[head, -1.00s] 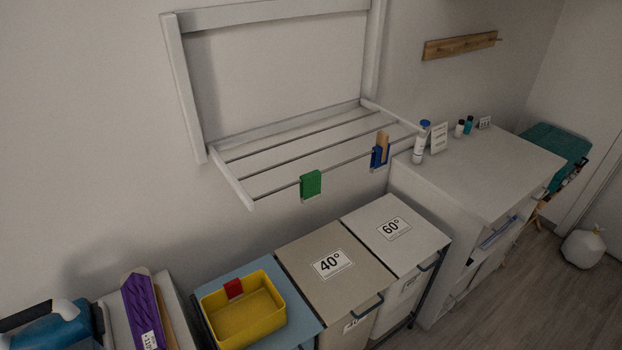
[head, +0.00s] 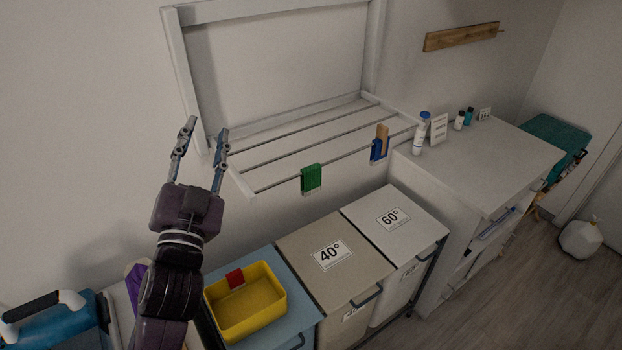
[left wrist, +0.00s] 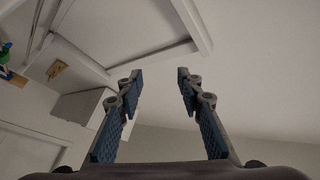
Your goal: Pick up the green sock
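The green sock (head: 311,178) hangs over the front rod of the white wall drying rack (head: 243,184) in the head view. My left gripper (head: 205,127) is raised to the left of the sock, near the rack's left arm, with its fingers pointing up. It is open and empty, well apart from the sock. In the left wrist view the two fingers (left wrist: 158,82) stand apart with nothing between them. A small green thing shows at the left edge there, too small to tell for sure. My right gripper is not in view.
A blue and tan item (head: 380,146) hangs farther right on the rod. Below stand a yellow bin (head: 273,318) with a red piece (head: 235,278) in it, and lidded hampers (head: 367,265). A white cabinet (head: 490,170) holding bottles stands right.

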